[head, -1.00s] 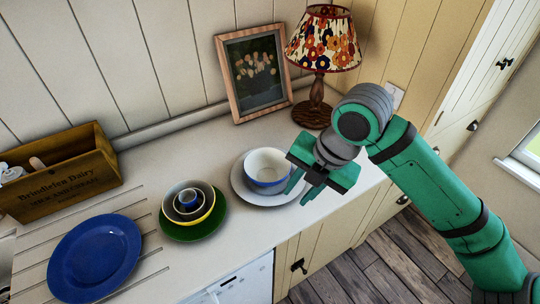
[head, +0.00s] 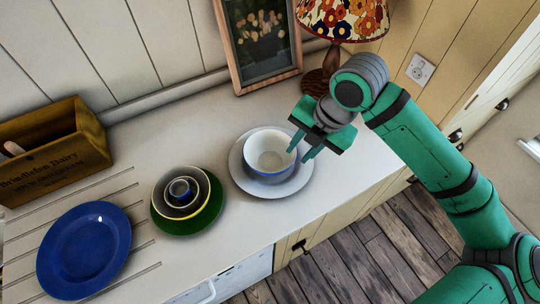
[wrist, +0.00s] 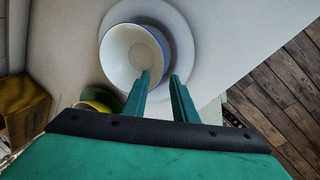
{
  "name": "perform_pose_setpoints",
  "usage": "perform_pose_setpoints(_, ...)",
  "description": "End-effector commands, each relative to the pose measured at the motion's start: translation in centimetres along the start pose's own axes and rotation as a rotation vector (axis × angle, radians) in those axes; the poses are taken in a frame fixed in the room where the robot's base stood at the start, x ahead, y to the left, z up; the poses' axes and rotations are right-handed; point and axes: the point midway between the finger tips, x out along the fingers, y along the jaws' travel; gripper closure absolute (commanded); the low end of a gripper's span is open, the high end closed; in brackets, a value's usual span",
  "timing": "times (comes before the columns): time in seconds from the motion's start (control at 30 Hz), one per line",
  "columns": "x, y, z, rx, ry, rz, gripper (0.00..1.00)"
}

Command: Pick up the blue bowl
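A bowl, white inside and blue outside (head: 265,150), stands upright on a white plate (head: 240,184) on the counter. My gripper (head: 300,150) is open and empty at the bowl's right side, pointing down. In the wrist view, the bowl (wrist: 124,52) lies ahead of the fingers (wrist: 161,77). The left finger overlaps the bowl's inside and the right finger is over the plate beyond the rim. I cannot tell whether the fingertips are above the rim or lower around it. A small blue cup-like bowl (head: 181,188) sits inside a nested stack.
The stack's green plate (head: 213,216) is left of the white plate. A blue plate (head: 84,250) and a wooden crate (head: 55,160) are farther left. A picture frame (head: 222,45) and a lamp (head: 331,62) stand behind. The counter's front edge is close.

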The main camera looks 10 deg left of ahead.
Motion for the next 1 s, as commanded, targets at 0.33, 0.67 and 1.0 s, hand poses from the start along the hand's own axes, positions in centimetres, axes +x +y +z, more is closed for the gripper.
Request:
perform_pose_setpoints(0.33, 4.0, -0.5, -0.3, -0.001, 0.002, -0.001, 0.75)
perform_pose_setpoints(0.67, 5.3, -0.5, -0.2, -0.001, 0.000, 0.000, 0.75)
perform_pose_setpoints(1.0, 5.3, -0.5, -0.2, -0.001, 0.000, 0.000, 1.00)
